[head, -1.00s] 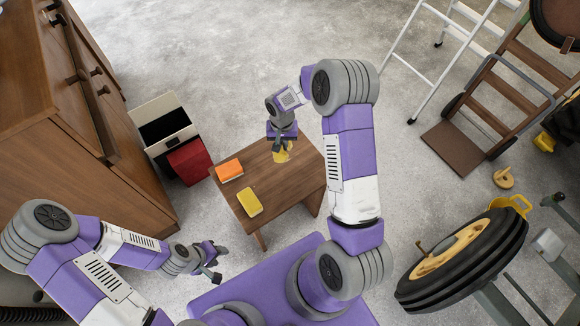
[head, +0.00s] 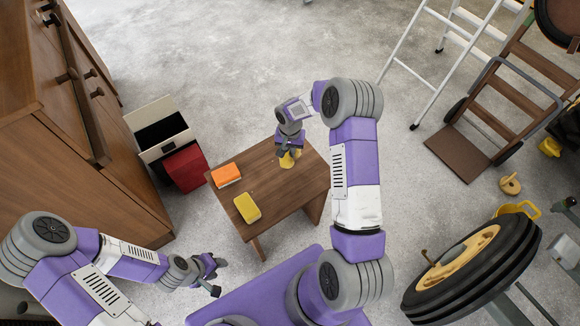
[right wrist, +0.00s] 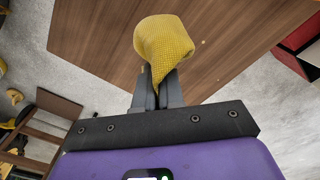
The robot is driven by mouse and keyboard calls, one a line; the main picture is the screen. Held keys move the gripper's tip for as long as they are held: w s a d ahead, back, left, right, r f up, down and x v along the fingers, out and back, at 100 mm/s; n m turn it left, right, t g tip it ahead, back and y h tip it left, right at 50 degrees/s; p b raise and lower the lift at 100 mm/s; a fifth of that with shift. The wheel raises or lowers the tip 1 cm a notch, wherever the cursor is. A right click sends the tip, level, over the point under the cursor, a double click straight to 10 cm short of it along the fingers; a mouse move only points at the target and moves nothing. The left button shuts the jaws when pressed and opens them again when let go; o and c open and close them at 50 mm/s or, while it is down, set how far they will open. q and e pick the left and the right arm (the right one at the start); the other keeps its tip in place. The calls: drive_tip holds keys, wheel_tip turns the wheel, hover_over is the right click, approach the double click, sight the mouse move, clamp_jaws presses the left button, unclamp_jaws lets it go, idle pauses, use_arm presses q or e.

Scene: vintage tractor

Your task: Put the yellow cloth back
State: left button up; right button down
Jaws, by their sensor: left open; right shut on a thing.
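The yellow cloth (right wrist: 163,45) is pinched at one corner in my right gripper (right wrist: 158,92), and its bunched part stands out beyond the fingertips in the right wrist view. In the head view the cloth (head: 290,158) shows below my right gripper (head: 288,146), over the far right part of the small wooden table (head: 284,199). I cannot tell whether the cloth touches the tabletop. My left gripper (head: 214,278) is open and empty, low at the left, apart from the table.
An orange sponge (head: 226,175) and a yellow sponge (head: 247,208) lie on the table's left part. A red box (head: 186,168) and an open dark-lined box (head: 160,132) stand left of it. A wooden cabinet (head: 75,150) is at left; a tyre (head: 475,262) at lower right. The floor beyond the table is clear.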

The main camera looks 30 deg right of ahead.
drive_tip(key=shift+f, duration=0.55)
drive_tip(key=c, duration=0.5)
unclamp_jaws()
wheel_tip(320, 180, up, 8)
drive_tip(key=shift+f+p, duration=0.15)
drive_tip(key=shift+p, duration=0.95)
